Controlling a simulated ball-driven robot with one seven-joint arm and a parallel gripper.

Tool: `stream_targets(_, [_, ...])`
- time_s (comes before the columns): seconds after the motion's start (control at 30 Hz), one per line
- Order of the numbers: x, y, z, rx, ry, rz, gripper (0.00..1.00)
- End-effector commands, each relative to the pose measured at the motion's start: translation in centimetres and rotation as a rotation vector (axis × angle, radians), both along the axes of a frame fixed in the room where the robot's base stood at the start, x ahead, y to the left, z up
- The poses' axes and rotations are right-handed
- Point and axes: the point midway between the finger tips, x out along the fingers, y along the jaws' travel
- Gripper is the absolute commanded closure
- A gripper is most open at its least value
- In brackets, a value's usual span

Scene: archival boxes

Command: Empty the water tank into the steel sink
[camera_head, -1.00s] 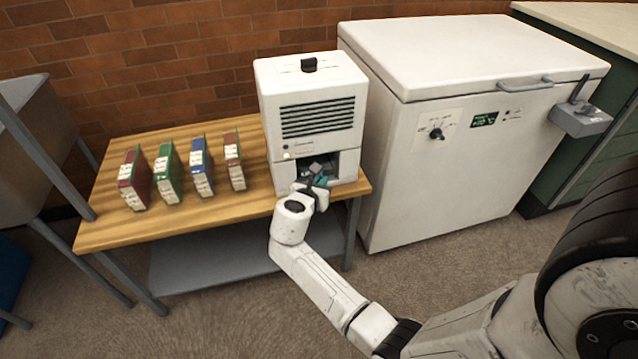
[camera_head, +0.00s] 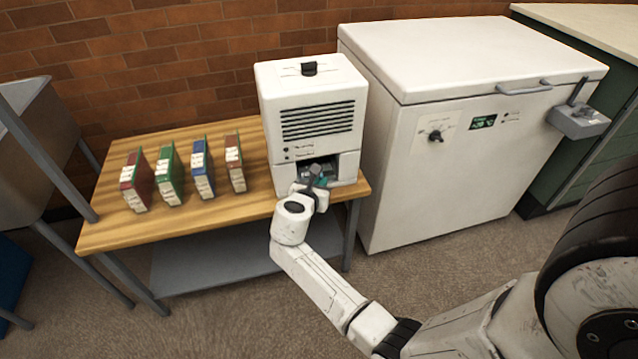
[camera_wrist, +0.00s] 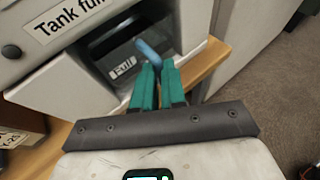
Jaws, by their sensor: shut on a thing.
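A white dehumidifier-like unit (camera_head: 312,100) stands at the right end of a wooden table, with a dark open bay low in its front. In the wrist view a "Tank full" label (camera_wrist: 68,20) is on its front. The grey water tank (camera_wrist: 122,69), with a "Full" label, sits in the bay, mostly hidden. My gripper (camera_wrist: 160,64) has teal fingers shut on the tank's blue handle (camera_wrist: 147,48). In the head view my gripper (camera_head: 318,180) is at the bay mouth. The steel sink (camera_head: 40,100) stands on legs at the left edge, partly cut off.
Several upright binders (camera_head: 170,172) stand on the wooden table (camera_head: 110,232), left of the unit. A white chest freezer (camera_head: 470,130) stands close on the right, with a grey box (camera_head: 578,122) at its side. Carpeted floor (camera_head: 215,325) is clear in front of the table.

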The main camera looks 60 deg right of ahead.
Motion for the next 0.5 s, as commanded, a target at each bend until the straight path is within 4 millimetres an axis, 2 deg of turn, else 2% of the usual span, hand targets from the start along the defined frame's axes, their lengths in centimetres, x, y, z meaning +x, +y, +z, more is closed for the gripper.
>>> stream_targets(0.5, [-1.0,1.2,0.2,-0.001,0.000,0.001,1.00])
